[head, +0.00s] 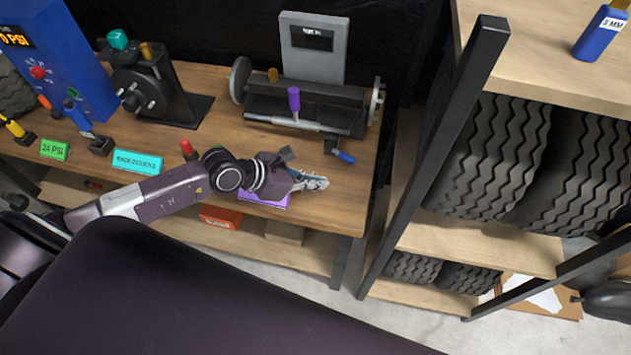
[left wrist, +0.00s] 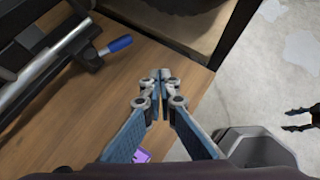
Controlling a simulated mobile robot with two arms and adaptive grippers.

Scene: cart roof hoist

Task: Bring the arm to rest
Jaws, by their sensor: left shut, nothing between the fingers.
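My left arm (head: 155,193) reaches in from the left over the front of the wooden workbench (head: 350,180). My left gripper (head: 318,183) is shut and empty, above the bench's front edge. In the left wrist view its fingertips (left wrist: 161,76) meet, with bare wood beneath them. A purple label (head: 262,199) lies under the gripper, partly hidden by it.
Behind the gripper stands a machine with a roller (head: 300,110) and a blue-handled lever (head: 344,156). A black crank device (head: 150,90) and blue gauge box (head: 60,50) stand left. A tyre rack (head: 440,150) stands right.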

